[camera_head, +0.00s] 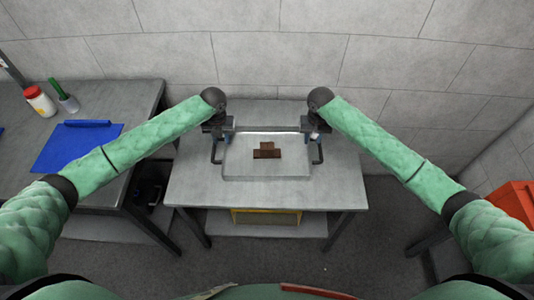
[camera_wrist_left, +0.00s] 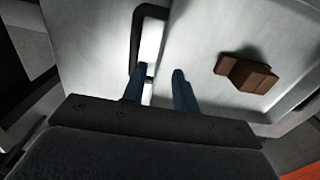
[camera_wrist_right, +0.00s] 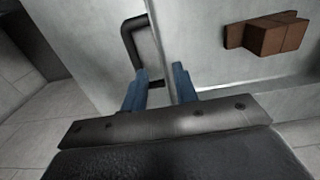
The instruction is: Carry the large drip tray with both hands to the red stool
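The large drip tray (camera_head: 245,168) is a pale, shallow metal tray lying flat on a grey table (camera_head: 335,193). It has a dark handle at each side. Brown blocks (camera_head: 267,152) sit in its middle. My left gripper (camera_head: 219,147) is at the left side of the tray; its blue fingers stand apart in the left wrist view (camera_wrist_left: 159,76), with the handle and rim close by. My right gripper (camera_head: 316,147) is at the right side; its fingers are also apart, with the handle's end between or just beyond them (camera_wrist_right: 159,78). The red stool (camera_head: 516,203) is partly visible at the far right.
A yellow item (camera_head: 265,216) is under the table. Grey floor is open between table and stool.

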